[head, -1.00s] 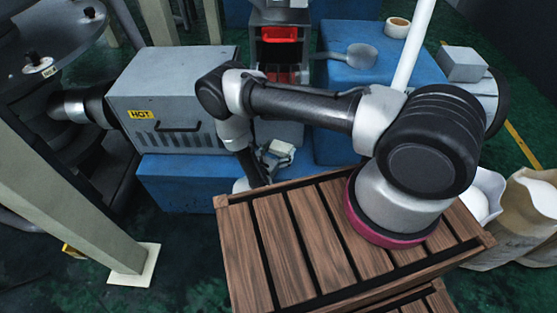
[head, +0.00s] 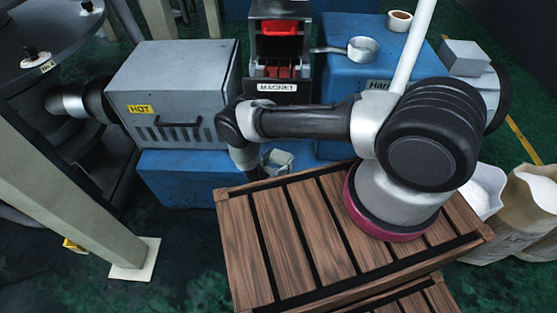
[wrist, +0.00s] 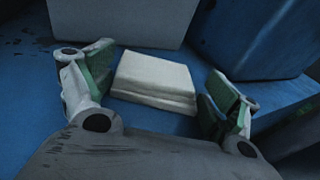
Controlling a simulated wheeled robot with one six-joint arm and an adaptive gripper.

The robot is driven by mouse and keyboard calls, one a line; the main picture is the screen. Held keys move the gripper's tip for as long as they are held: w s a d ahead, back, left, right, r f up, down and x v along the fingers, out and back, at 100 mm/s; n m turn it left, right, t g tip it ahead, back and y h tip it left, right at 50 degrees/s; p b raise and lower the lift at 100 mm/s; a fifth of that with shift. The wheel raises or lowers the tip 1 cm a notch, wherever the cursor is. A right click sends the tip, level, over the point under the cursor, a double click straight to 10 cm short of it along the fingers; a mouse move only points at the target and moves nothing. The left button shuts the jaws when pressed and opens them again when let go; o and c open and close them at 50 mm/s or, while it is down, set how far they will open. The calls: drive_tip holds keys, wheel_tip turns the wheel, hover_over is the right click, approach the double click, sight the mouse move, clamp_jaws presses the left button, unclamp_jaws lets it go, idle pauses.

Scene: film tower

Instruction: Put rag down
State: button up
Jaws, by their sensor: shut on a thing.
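The rag (wrist: 153,80) is a folded, off-white cloth pad. In the wrist view it lies between the green-padded fingers of my gripper (wrist: 158,84), which is shut on it. Small gaps seem to show beside the pad, so finger contact is hard to see. A blue surface (wrist: 35,110) is below the rag; whether they touch is unclear. In the head view the rag (head: 280,158) is a small pale patch beyond the wooden crate, near the blue block, and my arm hides most of the gripper.
A grey box marked HOT (head: 170,95) stands left of my arm on a blue block (head: 180,185). A machine with a red part (head: 280,28) is behind. The wooden crate (head: 290,235) is in front.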

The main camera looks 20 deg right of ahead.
drive_tip(key=shift+f, duration=0.15)
drive_tip(key=o, duration=1.1)
drive_tip(key=shift+r, duration=0.2)
drive_tip(key=v, duration=1.2)
